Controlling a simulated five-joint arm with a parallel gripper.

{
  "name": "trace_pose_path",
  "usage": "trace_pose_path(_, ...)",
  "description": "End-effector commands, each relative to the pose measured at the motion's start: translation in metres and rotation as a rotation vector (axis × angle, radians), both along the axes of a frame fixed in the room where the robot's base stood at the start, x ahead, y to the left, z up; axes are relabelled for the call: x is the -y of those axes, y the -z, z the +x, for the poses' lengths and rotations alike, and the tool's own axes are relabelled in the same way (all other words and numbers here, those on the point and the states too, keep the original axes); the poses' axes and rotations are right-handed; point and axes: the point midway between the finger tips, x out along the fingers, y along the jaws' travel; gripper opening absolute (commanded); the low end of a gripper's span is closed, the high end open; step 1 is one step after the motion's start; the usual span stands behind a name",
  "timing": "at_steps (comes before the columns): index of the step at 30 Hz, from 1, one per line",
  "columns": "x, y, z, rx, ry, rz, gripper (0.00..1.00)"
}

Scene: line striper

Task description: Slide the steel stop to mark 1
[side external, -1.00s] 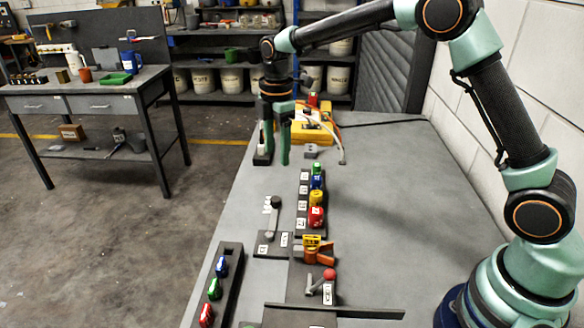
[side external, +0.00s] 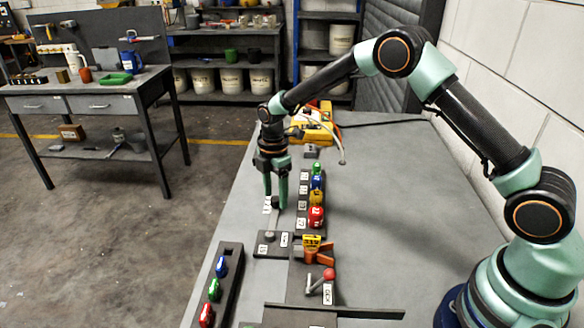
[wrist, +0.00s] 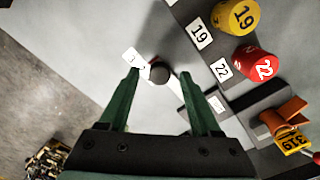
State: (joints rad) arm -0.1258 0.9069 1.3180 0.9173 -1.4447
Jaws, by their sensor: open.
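A grey metal bar with a dark round knob (side external: 275,202) runs from a dark base plate (side external: 270,246) with white labels. I take it for the steel stop but cannot be sure. My gripper (side external: 275,207) points down over it, with its two green fingers apart on either side of the knob. In the wrist view the knob (wrist: 160,72) sits between the open fingertips, with a gap visible beside it. A white label (wrist: 134,61) with a mark that looks like 1 lies close to the left fingertip.
A strip with green, blue, yellow (side external: 316,197) and red (side external: 316,217) knobs stands close to the right. An orange clamp (side external: 318,250) and a red-knobbed lever (side external: 329,274) are nearer. A dark rail (side external: 233,280) holds blue, green and red pieces. The table's right side is clear.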

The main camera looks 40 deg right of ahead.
Motion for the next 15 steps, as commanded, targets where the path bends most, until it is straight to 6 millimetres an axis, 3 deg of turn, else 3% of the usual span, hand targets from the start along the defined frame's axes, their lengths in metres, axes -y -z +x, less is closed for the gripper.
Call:
trace_pose_path(11,0.0000,0.0066,0.0002,0.001,0.000,0.000,0.65)
trace_pose_path(14,0.0000,0.0065,0.0002,0.001,0.000,0.000,0.34)
trace_pose_path(15,0.0000,0.0065,0.0002,0.001,0.000,0.000,0.19)
